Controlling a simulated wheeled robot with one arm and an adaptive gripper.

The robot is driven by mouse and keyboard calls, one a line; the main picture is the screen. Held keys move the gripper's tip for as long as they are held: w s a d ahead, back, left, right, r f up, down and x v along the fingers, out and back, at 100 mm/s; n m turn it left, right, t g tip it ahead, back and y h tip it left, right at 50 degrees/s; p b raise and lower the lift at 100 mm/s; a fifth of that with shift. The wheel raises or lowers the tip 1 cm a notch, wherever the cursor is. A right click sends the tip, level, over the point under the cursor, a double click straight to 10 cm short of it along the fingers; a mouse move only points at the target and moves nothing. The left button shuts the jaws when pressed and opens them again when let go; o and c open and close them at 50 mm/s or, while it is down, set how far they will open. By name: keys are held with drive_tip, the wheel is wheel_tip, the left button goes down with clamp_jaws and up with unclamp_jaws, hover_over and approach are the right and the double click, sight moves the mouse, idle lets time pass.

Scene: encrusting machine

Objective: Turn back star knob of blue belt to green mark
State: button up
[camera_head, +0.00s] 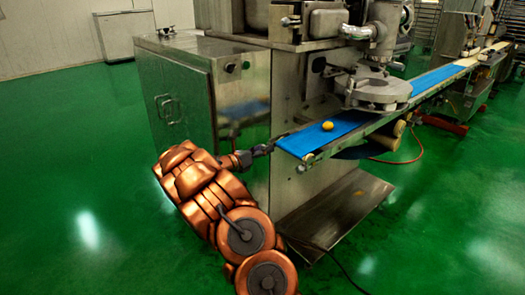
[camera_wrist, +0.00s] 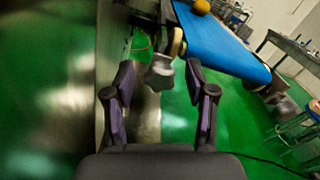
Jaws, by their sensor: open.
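The blue belt (camera_head: 345,123) ends near the middle of the head view and carries a yellow ball (camera_head: 327,126). My gripper (camera_head: 268,147) is at the back corner of that end. In the wrist view, my gripper (camera_wrist: 160,76) is open. A grey lobed knob (camera_wrist: 159,73), seemingly the back star knob, lies between its fingers with gaps on both sides. The blue belt (camera_wrist: 220,45) and the ball (camera_wrist: 201,6) are beyond it. A second grey knob (camera_wrist: 279,102) shows at the belt's other side. I cannot make out a green mark; the back knob is not distinct in the head view.
A steel cabinet (camera_head: 180,95) stands left of my gripper, close to my arm. The machine body (camera_head: 300,105) rises behind the belt end. A steel plate (camera_head: 340,208) lies low beneath the belt. The green floor (camera_head: 80,150) is open at left.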

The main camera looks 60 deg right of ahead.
drive_tip(key=shift+c, duration=0.2)
clamp_jaws()
idle(0.3)
drive_tip(key=shift+m+b, duration=0.3)
